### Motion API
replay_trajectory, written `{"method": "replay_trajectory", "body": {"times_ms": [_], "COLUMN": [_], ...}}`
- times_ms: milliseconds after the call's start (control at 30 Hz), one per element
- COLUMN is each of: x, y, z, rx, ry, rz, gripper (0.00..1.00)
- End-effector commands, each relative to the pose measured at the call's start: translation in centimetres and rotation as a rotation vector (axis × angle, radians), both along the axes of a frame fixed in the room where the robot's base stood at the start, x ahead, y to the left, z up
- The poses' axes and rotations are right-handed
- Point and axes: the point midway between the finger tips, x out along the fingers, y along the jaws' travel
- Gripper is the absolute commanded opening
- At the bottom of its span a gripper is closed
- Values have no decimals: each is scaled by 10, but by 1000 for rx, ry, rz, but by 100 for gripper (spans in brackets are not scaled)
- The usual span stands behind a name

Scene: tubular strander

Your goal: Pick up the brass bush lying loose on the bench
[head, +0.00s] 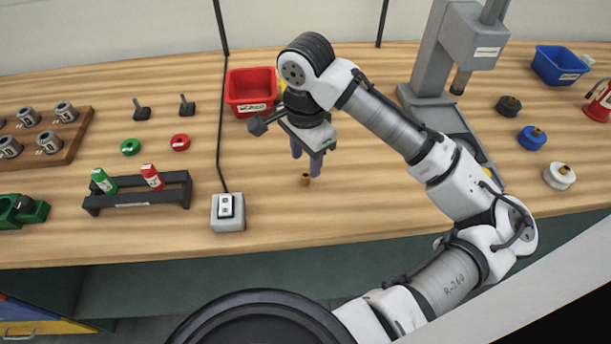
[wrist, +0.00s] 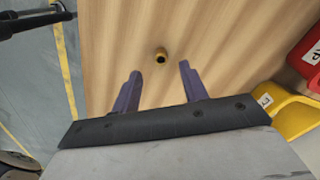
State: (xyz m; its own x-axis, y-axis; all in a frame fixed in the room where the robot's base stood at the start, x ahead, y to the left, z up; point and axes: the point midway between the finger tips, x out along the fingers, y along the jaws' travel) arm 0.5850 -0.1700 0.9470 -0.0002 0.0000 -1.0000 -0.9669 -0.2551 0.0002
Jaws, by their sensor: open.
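The brass bush (head: 305,179) is a small gold-coloured ring on the wooden bench, below my gripper in the head view. In the wrist view the bush (wrist: 161,56) stands alone on the wood with its dark bore showing, beyond the fingertips and roughly in line with the gap between them. My gripper (head: 307,163) has purple fingers and is above the bench, pointing down. In the wrist view my gripper (wrist: 160,72) is open, with nothing between its fingers.
A red bin (head: 252,92) stands behind my gripper, with a yellow bin (wrist: 285,110) beside it in the wrist view. A grey switch box (head: 228,212) with a cable is to the left. A grey press (head: 437,70) stands right. Bench around the bush is clear.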

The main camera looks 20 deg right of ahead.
Motion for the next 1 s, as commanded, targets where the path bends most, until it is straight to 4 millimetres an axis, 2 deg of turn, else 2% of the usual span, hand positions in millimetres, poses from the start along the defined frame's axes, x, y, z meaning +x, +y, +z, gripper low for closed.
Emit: {"method": "replay_trajectory", "body": {"times_ms": [333,633,933,1000], "x": [1,2,2,2], "y": [-1,-1,-1,-1], "z": [-44,-48,-48,-48], "rx": [0,0,0,0], "ry": [2,-1,0,0], "rz": [0,1,1,1], "gripper": [44,42,3,0]}}
